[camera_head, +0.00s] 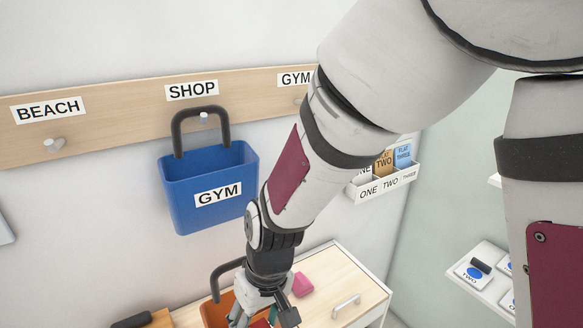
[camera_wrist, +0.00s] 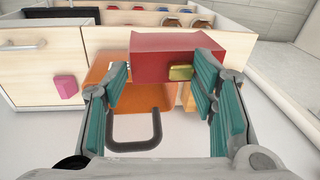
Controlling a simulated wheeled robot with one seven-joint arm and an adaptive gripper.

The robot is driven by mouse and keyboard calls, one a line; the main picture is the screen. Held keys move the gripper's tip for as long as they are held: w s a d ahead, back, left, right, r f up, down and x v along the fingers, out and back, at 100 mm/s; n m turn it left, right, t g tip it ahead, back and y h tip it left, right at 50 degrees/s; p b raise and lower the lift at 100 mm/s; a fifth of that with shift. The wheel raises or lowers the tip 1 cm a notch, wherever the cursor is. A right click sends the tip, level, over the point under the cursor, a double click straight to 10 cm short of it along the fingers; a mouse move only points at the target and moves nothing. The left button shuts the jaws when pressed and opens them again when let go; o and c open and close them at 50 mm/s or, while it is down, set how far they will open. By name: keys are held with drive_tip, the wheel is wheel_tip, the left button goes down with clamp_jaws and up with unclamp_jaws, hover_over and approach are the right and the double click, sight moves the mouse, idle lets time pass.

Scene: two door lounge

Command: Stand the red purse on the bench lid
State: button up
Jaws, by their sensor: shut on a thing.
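The red purse (camera_wrist: 165,58), a boxy red thing with a gold clasp, is between the teal fingers of my gripper (camera_wrist: 165,90) in the wrist view. The fingers are shut on it, and it is held in front of an orange bag. In the head view my gripper (camera_head: 262,312) is low in the picture, beside the orange bag, and mostly hides the purse. The bench lid (camera_head: 335,285) is a light wood panel with a pale handle, right of my gripper. It also shows at the left in the wrist view (camera_wrist: 35,75).
The orange bag (camera_head: 214,312) with a dark handle stands close to my gripper. A pink block (camera_head: 302,284) lies on the lid. A blue bag (camera_head: 210,188) labelled GYM hangs under SHOP. A card rack (camera_head: 385,183) is on the wall. Open compartments (camera_wrist: 150,14) show beyond the wood panels.

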drive_tip(key=shift+s+d+r, duration=0.1)
drive_tip(key=shift+s+d, duration=0.15)
drive_tip(key=shift+s, duration=0.25)
